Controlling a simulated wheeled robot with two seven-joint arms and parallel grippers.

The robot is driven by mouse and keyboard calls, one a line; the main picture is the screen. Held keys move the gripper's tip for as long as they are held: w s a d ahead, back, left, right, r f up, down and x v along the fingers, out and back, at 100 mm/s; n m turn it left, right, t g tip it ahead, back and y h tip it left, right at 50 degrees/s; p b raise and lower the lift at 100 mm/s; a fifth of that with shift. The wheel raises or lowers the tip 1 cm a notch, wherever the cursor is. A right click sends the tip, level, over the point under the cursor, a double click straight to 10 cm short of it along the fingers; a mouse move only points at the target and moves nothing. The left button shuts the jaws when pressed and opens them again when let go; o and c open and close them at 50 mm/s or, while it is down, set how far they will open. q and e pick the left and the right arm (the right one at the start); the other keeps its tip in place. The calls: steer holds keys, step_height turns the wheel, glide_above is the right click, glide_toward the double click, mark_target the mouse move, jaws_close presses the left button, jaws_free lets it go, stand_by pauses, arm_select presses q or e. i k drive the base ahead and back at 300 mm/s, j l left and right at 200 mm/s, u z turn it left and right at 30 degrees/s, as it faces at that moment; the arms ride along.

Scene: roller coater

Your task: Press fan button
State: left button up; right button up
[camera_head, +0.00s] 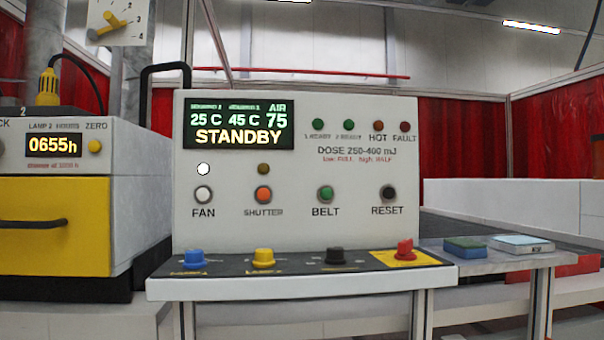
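The white control panel (298,176) stands upright in the middle of the head view. Its fan button (203,194) is a white round button at the left of the button row, above the label FAN. A small lamp (203,169) above it shows bright white. The display (238,122) reads 25 C, 45 C, AIR 75 and STANDBY. To the right of the fan button sit an orange shutter button (263,194), a green belt button (326,193) and a dark reset button (388,193). Neither of my grippers is in view.
A ledge below the panel carries a blue knob (194,258), a yellow knob (263,258), a black knob (335,256) and a red knob (405,249). A lamp unit with a yellow drawer (60,235) stands left. Two flat blocks lie on the right side table (500,263).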

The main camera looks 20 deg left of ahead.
mark_target(203, 194)
steer(key=u, duration=1.4)
